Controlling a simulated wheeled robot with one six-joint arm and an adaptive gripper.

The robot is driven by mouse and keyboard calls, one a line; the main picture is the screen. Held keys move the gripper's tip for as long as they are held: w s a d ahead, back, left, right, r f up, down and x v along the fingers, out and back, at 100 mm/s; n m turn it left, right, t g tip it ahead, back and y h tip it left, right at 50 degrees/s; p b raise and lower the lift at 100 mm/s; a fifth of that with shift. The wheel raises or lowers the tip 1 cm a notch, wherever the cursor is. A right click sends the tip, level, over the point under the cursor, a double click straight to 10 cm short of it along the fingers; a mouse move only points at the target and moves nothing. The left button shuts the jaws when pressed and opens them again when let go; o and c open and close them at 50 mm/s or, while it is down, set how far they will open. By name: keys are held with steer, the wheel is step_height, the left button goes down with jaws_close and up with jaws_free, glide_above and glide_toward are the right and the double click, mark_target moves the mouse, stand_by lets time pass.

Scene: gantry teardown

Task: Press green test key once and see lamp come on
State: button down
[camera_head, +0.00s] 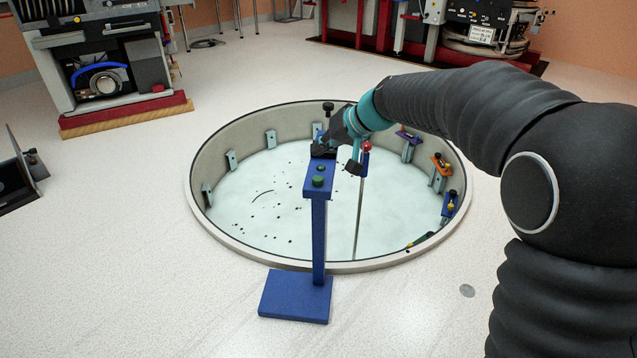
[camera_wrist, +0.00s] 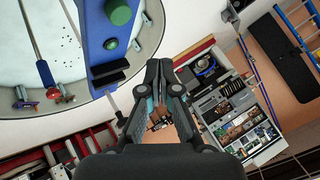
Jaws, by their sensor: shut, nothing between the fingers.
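A blue stand holds a blue panel (camera_head: 312,190) on a post by the pit. A larger green cap (camera_head: 318,181), apparently the test key, sits at the panel's near end. A smaller, darker green dome (camera_head: 319,168), perhaps the lamp, is just behind it and shows no glow. In the wrist view the cap (camera_wrist: 118,12) and dome (camera_wrist: 110,44) are at the top, left of my gripper (camera_wrist: 159,66). My gripper is shut and empty, apart from both. In the head view my gripper (camera_head: 330,142) is at the panel's far end, its tips partly hard to make out.
A round sunken pit (camera_head: 228,229) with several small brackets on its wall lies behind the stand. A rod with a red ball (camera_head: 366,146) rises right of the panel. Machines stand at the back. The floor left of the stand is clear.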

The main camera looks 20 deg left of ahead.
mark_target(321, 179)
step_height(321, 179, down, 5)
steer(key=b, duration=0.3)
stand_by(1.4)
steer(key=shift+f+b, duration=0.35)
steer(key=shift+f, duration=0.05)
steer(key=shift+f, duration=0.55)
stand_by(0.7)
stand_by(0.3)
steer(key=shift+r+p, duration=0.5)
steer(key=shift+r, duration=0.5)
